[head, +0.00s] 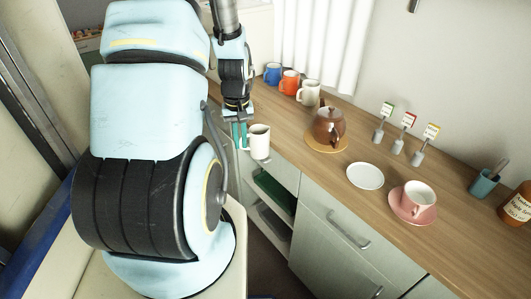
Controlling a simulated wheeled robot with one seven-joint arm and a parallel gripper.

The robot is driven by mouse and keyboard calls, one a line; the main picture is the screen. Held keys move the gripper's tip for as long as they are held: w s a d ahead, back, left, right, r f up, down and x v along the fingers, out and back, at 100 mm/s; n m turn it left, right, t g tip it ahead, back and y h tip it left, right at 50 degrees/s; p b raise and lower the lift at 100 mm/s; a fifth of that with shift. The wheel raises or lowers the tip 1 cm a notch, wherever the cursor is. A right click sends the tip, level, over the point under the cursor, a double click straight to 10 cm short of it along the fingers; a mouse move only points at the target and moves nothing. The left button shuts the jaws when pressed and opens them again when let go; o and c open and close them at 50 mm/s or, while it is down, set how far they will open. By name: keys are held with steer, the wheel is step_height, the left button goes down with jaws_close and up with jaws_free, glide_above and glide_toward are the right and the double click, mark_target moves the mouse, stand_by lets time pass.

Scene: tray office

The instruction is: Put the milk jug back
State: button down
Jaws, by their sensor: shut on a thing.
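A small white vessel, which I take to be the milk jug (260,142), is at the left edge of the wooden counter, beside and below the end of my arm. It looks upright. My gripper (240,124) is at its left side and is shut on it. A teal part shows between my wrist and the jug. The fingers' contact with the jug is small and partly hidden. An empty white saucer (365,176) lies on the counter to the right of the teapot.
A brown teapot (328,128) stands on a round wooden mat. Blue (272,73), orange (289,83) and white (308,92) mugs line the back.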

steer(key=w+a+m, duration=0.1)
steer(key=w+a, duration=0.2)
steer(key=a, duration=0.2)
steer(key=shift+a+f+m, duration=0.2)
steer(key=shift+f+m, duration=0.1)
steer(key=shift+w, duration=0.2)
